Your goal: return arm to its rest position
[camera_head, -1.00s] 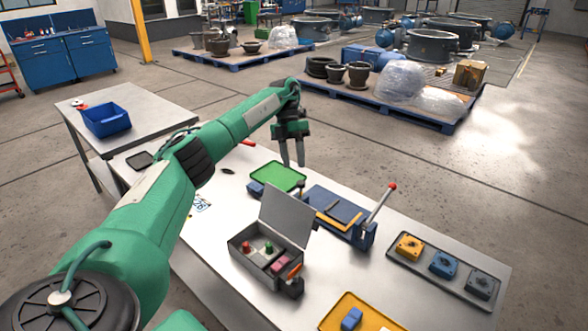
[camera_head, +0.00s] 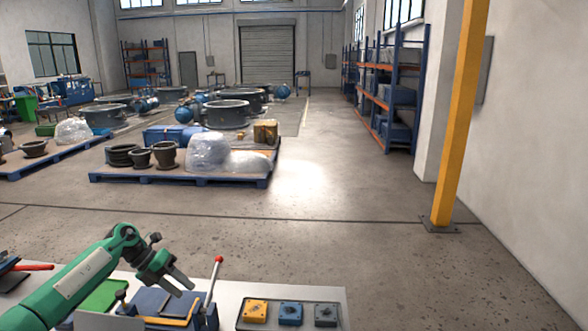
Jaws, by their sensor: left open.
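My green left arm (camera_head: 75,280) comes in from the lower left, over the workbench. Its dark left gripper (camera_head: 180,282) is open and empty, fingers pointing down to the right, near the blue fixture (camera_head: 160,304) with the red-knobbed lever (camera_head: 214,278). I cannot tell the exact gap between the fingers and the fixture. My right gripper is not in view.
A tray (camera_head: 262,325) holds a yellow, a blue and a dark grey block on the bench. A green tray (camera_head: 100,297) lies partly behind my arm. Beyond are open floor, a loaded blue pallet (camera_head: 180,179) and a yellow post (camera_head: 458,120).

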